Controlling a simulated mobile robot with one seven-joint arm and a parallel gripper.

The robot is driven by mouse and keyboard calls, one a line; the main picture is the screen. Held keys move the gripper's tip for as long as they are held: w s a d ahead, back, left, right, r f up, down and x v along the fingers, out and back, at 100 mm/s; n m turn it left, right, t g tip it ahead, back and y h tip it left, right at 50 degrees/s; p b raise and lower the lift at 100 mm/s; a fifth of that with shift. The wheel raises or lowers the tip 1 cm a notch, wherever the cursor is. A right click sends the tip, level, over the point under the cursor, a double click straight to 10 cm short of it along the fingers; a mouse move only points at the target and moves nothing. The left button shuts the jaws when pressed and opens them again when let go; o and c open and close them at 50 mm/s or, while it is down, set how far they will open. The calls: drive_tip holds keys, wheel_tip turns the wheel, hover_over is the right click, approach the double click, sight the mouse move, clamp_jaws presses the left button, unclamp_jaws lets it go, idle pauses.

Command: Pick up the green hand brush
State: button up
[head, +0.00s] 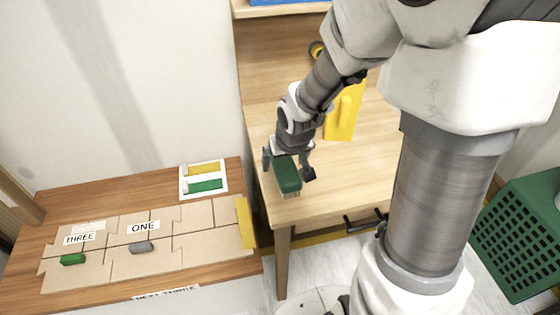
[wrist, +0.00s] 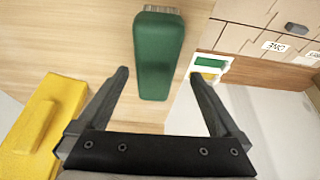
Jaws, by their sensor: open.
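The green hand brush (head: 288,176) lies on the wooden table near its front left corner, bristles partly showing at its near end. In the wrist view the brush (wrist: 158,55) has a smooth green body, with pale bristles at the top edge. My gripper (head: 289,169) is above the brush with a finger on either side of it. In the wrist view the open gripper (wrist: 158,78) has the near end of the green body between its fingers, with gaps on both sides. I cannot tell the exact height above the brush.
A yellow tool with a handle (head: 342,112) lies farther back on the table; it also shows in the wrist view (wrist: 42,125). A lower board (head: 210,265) at left holds labelled cardboard pieces and small blocks. A green perforated crate (head: 520,240) stands at right.

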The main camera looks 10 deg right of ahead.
sight(285, 164)
drive_tip(key=x, duration=0.1)
drive_tip(key=b+x, duration=0.1)
drive_tip(key=x, duration=0.1)
drive_tip(key=b+x, duration=0.1)
drive_tip(key=x, duration=0.1)
drive_tip(key=shift+w+d, duration=0.1)
drive_tip(key=shift+d, duration=0.2)
drive_tip(key=shift+r, duration=0.1)
drive_tip(key=c, duration=1.5)
drive_tip(key=shift+r, duration=0.1)
